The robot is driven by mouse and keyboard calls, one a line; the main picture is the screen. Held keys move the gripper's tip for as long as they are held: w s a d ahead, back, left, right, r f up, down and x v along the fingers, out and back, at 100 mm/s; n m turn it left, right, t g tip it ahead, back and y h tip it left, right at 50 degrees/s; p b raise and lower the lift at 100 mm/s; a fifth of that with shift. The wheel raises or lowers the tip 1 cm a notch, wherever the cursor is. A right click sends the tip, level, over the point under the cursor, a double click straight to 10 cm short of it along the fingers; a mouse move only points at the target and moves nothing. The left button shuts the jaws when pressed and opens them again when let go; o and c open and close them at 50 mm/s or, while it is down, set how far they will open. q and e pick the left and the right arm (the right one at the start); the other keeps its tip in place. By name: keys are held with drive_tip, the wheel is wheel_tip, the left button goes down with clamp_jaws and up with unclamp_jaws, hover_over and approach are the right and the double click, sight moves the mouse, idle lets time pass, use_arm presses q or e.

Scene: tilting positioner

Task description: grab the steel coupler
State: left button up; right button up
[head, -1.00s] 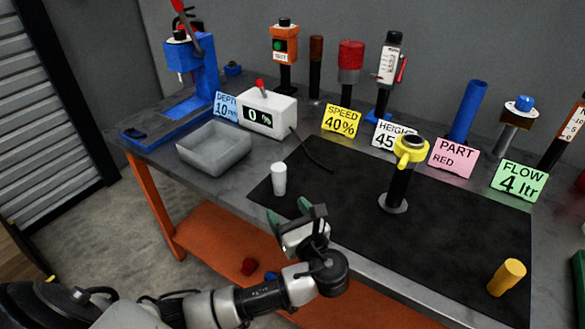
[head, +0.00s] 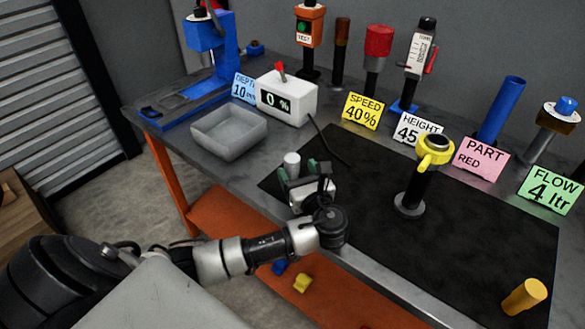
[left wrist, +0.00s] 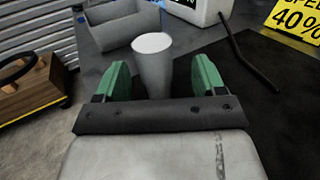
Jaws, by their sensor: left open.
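The steel coupler is probably the pale grey-white upright cylinder (head: 291,163) on the bench, by the left edge of the black mat. In the left wrist view the cylinder (left wrist: 153,62) stands between and just beyond the green fingertips. My left gripper (head: 298,170) is open, with its green fingers pointing at the cylinder; in the left wrist view the gripper (left wrist: 153,82) has an empty gap between its fingers. The cylinder's lower part is hidden behind the gripper in the head view. My right gripper is not in view.
A grey open bin (head: 229,134) stands left of the cylinder. A white display box (head: 287,98) with a black cable is behind. A black post with a yellow collar (head: 413,185) stands on the mat (head: 370,230). A yellow cylinder (head: 524,297) is at the front right.

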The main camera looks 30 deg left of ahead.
use_arm(q)
drive_tip(key=x, duration=0.4)
drive_tip(key=shift+s+a+r, duration=0.15)
drive_tip(key=shift+s+a, duration=0.05)
drive_tip(key=shift+s, duration=0.05)
drive_tip(key=shift+w+a, duration=0.15)
drive_tip(key=shift+w, duration=0.05)
drive_tip(key=c, duration=1.1)
